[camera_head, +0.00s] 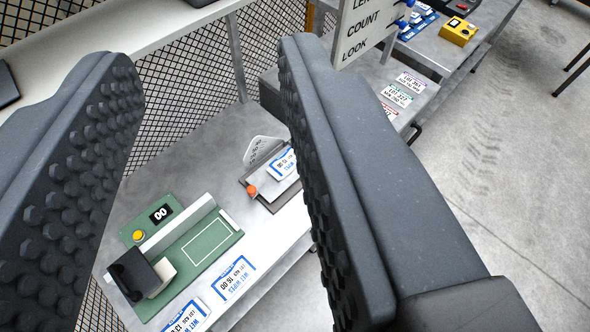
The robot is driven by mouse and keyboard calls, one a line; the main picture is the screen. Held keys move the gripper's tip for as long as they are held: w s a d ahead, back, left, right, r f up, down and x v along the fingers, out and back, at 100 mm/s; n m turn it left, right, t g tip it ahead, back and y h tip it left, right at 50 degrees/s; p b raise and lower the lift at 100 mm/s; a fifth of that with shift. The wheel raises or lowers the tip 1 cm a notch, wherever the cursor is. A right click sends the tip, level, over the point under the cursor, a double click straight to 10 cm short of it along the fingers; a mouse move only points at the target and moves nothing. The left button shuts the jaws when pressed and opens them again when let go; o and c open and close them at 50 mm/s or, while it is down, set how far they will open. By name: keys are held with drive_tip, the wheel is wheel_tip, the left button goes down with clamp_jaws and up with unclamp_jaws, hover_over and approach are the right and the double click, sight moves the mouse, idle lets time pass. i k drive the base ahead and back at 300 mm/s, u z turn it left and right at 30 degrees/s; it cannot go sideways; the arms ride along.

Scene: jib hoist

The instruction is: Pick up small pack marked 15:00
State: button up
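My gripper (208,75) is open. Its two dark, studded fingers frame the left and middle of the view, with nothing between the pads. A small white and blue pack marked 15:00 (233,279) lies flat on the grey bench, below and beyond the fingers and apart from them. It is beside the front edge of a green fixture. A similar pack (187,318) lies nearer, cut off by the bottom edge; its mark seems to begin with 13. A third pack (284,163) rests on a grey plate, partly hidden by the right finger, its time hard to read.
The green fixture (190,246) carries a display, a yellow button and a black part. A red-orange knob (252,190) sits by the plate. Mesh fencing (190,85) stands behind the bench. A sign (362,30) and more packs are beyond the right finger. Open floor (510,170) lies right.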

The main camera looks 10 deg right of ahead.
sight(283, 165)
drive_tip(key=k, duration=1.2)
drive_tip(key=z, duration=0.3)
drive_tip(key=i, duration=2.05)
drive_tip(key=u, duration=0.9)
